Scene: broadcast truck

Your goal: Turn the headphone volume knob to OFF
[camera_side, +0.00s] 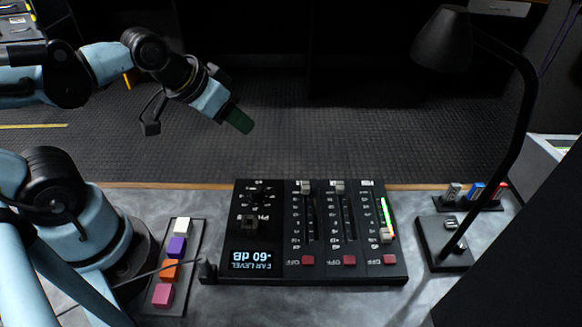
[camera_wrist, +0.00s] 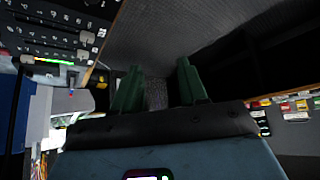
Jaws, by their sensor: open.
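The dark audio panel (camera_side: 325,275) lies on the bench, its lettering upside down in the side view. At its left part is a dark round knob area (camera_side: 259,193) with small marks around it. A small greyish block (camera_side: 249,222) sits just below, beside lettering that is partly readable as "PH". I cannot tell the knob's pointer direction. A lit display (camera_side: 253,259) reads EAR LEVEL -60 dB. My gripper (camera_side: 238,120) is in the air behind the panel, apart from it. Its green fingers (camera_wrist: 160,88) are open and empty in the wrist view. The panel (camera_wrist: 50,30) also shows there at upper left.
Several sliders (camera_side: 340,187) and red buttons (camera_side: 349,260) fill the panel's right part. A black strip with coloured blocks (camera_side: 172,270) lies left of it. A black desk lamp (camera_side: 445,40) and a marker rack (camera_side: 470,203) stand right. Open air surrounds my gripper.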

